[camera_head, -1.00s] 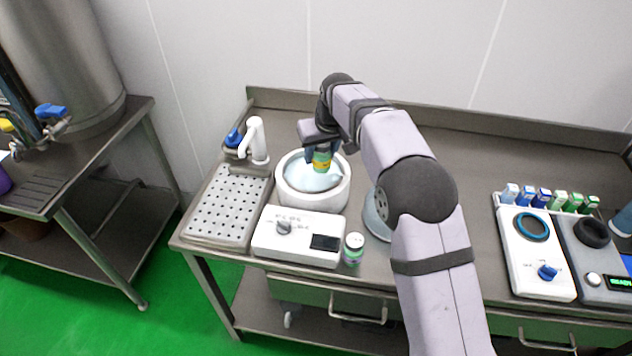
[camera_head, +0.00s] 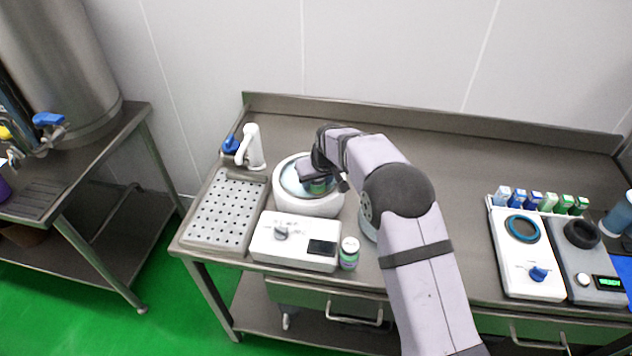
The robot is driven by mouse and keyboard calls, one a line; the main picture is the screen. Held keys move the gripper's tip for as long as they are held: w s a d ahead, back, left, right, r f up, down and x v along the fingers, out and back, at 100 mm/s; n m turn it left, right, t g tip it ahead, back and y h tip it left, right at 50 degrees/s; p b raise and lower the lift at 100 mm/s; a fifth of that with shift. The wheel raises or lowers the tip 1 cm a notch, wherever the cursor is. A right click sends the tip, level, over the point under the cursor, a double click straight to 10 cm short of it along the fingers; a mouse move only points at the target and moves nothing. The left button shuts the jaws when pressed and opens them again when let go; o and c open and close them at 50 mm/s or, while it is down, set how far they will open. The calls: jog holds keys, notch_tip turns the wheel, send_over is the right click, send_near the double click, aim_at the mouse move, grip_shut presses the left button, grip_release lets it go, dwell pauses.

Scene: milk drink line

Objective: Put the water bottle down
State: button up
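A small bottle with a green band (camera_head: 319,187) is at my gripper (camera_head: 321,178), low inside the round white water bath (camera_head: 313,206). The gripper's dark fingers are around the bottle and hide most of it. I cannot tell whether the bottle touches the bath's floor. Pale blue water (camera_head: 291,181) shows beside it. The bath's control box (camera_head: 296,240) is joined at its front, with a knob and a dark display.
A small green-labelled jar (camera_head: 349,253) stands right of the control box. A perforated tray (camera_head: 226,210) and a white dispenser (camera_head: 252,147) are at left. Two devices, several small cartons (camera_head: 537,199) and a blue bottle (camera_head: 619,215) are at right. The bench back is clear.

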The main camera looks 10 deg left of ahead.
jog(key=shift+f, duration=0.15)
jog(key=o, duration=0.9)
jog(key=shift+o, duration=0.2)
jog(key=shift+r, duration=0.2)
jog(key=b+v, duration=0.3)
jog(key=v, duration=0.9)
jog(key=shift+s+d, duration=0.1)
